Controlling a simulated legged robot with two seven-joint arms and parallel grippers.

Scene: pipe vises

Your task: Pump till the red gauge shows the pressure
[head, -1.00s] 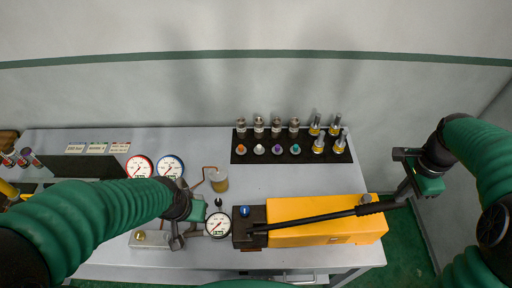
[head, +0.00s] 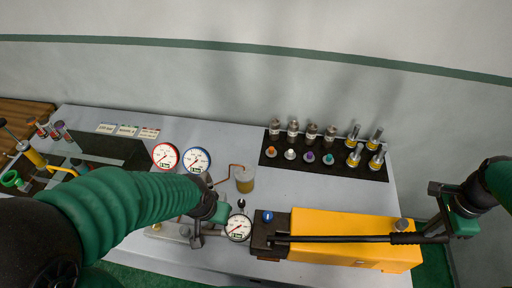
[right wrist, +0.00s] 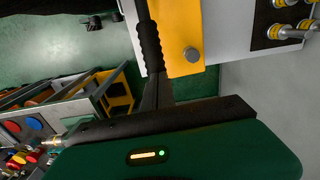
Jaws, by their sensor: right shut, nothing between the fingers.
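The red-rimmed gauge (head: 165,156) stands on the bench beside a blue-rimmed gauge (head: 196,160); its needle is too small to read surely. The right wrist view shows the ribbed grip (right wrist: 151,45) running toward the gripper. My left gripper (head: 197,236) points down left of the black-rimmed gauge; its opening is unclear.
A black mat (head: 268,163) with several fittings lies behind the pump. A cup of yellowish fluid (head: 245,180) stands beside a copper tube. Labelled cards (head: 127,130) lie at the back left. The bench ends just right of the pump.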

